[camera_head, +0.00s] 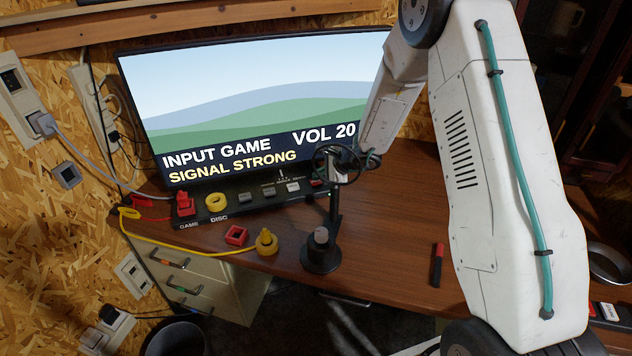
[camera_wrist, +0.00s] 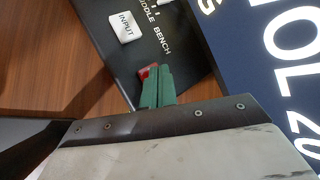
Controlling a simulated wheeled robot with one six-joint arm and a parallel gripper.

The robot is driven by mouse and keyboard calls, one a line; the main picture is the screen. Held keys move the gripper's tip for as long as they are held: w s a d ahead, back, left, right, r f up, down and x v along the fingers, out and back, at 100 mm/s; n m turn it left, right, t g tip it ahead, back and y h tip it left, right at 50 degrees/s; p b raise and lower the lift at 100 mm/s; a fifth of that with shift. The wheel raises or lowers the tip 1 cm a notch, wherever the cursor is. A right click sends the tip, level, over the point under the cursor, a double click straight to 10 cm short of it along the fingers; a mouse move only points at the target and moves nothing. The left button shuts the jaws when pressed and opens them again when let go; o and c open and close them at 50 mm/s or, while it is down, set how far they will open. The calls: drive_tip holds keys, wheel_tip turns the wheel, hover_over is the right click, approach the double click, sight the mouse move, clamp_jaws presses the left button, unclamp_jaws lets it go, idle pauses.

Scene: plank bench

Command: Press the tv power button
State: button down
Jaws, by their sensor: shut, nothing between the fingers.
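The TV (camera_head: 250,100) stands on the bench with its screen lit, reading "INPUT GAME", "VOL 20" and "SIGNAL STRONG". A black control panel (camera_head: 226,207) runs below the screen. A small red button (camera_head: 317,183) is at the panel's right end, partly hidden in the head view. In the wrist view the red button (camera_wrist: 146,72) shows beside and partly behind the green fingertips of my gripper (camera_wrist: 158,77). The fingers are together and empty. I cannot tell whether they touch the button. A white INPUT button (camera_wrist: 124,27) is farther along the panel.
A black stand with a ring (camera_head: 321,253) rises in front of the panel's right end. A red-and-black marker (camera_head: 437,265) lies on the right of the bench.

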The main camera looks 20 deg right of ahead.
sight(319, 182)
drive_tip(key=shift+f, duration=0.25)
drive_tip(key=shift+r, duration=0.1)
idle(0.4)
drive_tip(key=shift+r, duration=0.8)
drive_tip(key=shift+r, duration=2.5)
